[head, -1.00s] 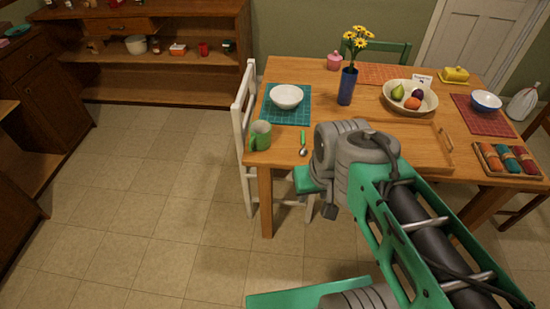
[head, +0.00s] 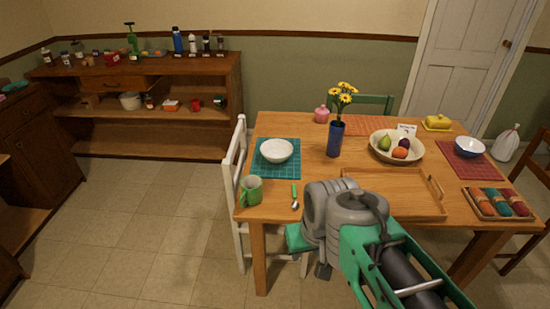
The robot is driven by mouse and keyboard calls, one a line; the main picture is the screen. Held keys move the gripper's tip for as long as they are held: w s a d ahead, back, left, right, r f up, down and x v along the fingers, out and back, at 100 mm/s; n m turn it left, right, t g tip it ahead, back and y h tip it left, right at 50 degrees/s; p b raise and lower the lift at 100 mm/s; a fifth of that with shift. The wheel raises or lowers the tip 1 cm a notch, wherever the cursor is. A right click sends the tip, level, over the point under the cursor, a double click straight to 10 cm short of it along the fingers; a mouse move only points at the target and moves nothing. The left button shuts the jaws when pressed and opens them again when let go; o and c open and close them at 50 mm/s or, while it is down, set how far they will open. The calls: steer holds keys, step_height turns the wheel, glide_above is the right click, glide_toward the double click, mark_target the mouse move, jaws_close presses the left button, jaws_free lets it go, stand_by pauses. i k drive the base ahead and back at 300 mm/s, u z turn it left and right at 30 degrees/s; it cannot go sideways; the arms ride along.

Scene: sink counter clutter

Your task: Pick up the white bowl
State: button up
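The white bowl (head: 277,150) sits upright on a teal placemat (head: 262,170) at the left end of the wooden table. It looks empty. My arm reaches in from the lower right, with its grey joint in front of the table's near edge. The gripper's fingers cannot be made out clearly; a small dark part shows low beneath the arm, below the tabletop. The arm is apart from the bowl, to its lower right.
A green mug (head: 251,190) and a green-handled spoon (head: 295,197) lie near the bowl. A blue vase with yellow flowers (head: 335,139) stands to its right. A fruit bowl (head: 416,153) and wooden tray (head: 400,205) are further right. A white chair (head: 236,160) stands at the table's left.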

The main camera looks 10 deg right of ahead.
mark_target(276, 151)
steer(key=z, duration=0.55)
steer(key=k, duration=0.65)
steer(key=z, duration=0.6)
steer(key=i, duration=0.75)
steer(key=u, duration=0.85)
steer(key=i, duration=0.8)
steer(key=u, duration=1.05)
steer(key=i, duration=0.65)
